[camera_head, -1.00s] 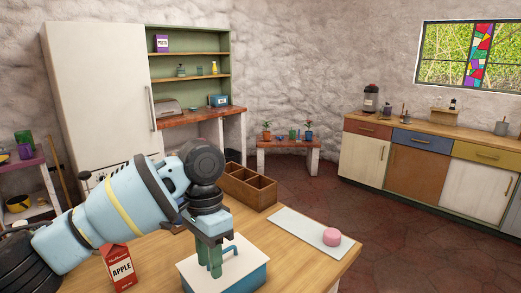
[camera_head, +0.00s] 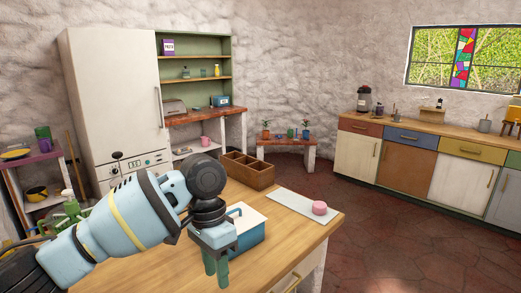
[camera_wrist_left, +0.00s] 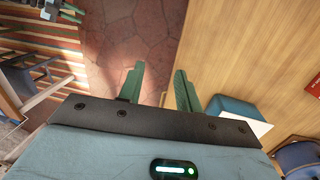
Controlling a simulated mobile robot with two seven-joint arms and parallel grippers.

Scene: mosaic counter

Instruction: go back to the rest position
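My left gripper (camera_head: 216,268) hangs with its green fingers pointing down, in front of the blue box with a white lid and blue handle (camera_head: 250,235). The box stands on the wooden table, apart from the gripper. In the left wrist view the fingers (camera_wrist_left: 158,88) stand apart with nothing between them, over the red tiled floor beside the table edge. The box (camera_wrist_left: 233,108) shows there to the right of the fingers. A grey and green part at the top left of that view may be my right gripper, but its fingers are unclear.
The wooden table (camera_head: 276,238) bears a divided wooden crate (camera_head: 246,172) and a white board (camera_head: 290,202) with a pink round thing (camera_head: 319,207). A red carton (camera_wrist_left: 314,86) shows in the left wrist view. The tiled floor (camera_head: 400,240) is open on the right.

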